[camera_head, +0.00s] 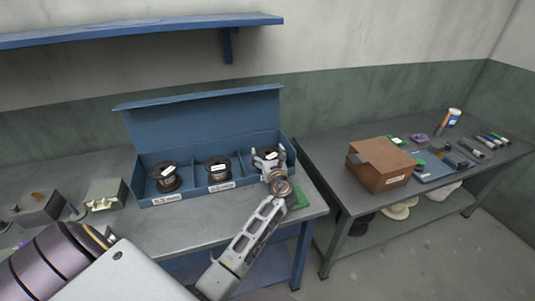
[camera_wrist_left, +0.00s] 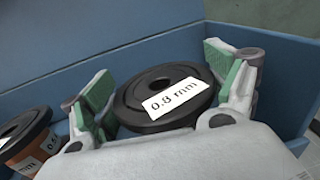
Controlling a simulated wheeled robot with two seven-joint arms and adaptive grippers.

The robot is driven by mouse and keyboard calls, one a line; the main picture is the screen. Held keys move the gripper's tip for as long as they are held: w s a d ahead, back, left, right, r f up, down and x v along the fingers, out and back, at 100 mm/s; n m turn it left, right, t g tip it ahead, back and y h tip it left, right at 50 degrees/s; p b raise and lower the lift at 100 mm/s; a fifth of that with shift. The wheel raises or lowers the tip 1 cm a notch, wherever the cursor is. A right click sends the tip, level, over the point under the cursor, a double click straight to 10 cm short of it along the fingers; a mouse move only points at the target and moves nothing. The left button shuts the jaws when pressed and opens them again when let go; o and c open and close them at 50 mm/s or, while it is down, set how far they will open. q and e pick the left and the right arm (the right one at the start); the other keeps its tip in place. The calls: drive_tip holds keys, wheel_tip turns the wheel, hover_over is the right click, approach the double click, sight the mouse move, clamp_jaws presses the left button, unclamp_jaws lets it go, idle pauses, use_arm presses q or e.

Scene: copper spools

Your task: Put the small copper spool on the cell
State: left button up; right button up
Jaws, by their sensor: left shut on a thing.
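A blue open-lidded box (camera_head: 195,192) stands on the left bench with three spools in a row. My left gripper (camera_head: 267,160) reaches into its right compartment. It is shut on a spool (camera_wrist_left: 165,95) with black flanges and a white "0.8 mm" label, which sits between the green finger pads in the left wrist view. I cannot tell whether this spool touches the box floor. A second spool (camera_head: 217,167) stands in the middle compartment and a third spool (camera_head: 165,177) in the left one, with copper-brown windings. I cannot identify the cell. My right gripper is not in view.
A green item (camera_head: 299,198) lies right of the box. Grey equipment (camera_head: 105,194) stands to its left. The right bench holds a brown box (camera_head: 380,165), a blue tray (camera_head: 437,174) with small parts and several tools. A blue shelf (camera_head: 140,29) hangs above.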

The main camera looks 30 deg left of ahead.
use_arm(q)
drive_tip(key=o, duration=1.4)
drive_tip(key=shift+c, duration=0.2)
drive_tip(key=shift+s+r, duration=0.1)
drive_tip(key=shift+v, duration=5.95)
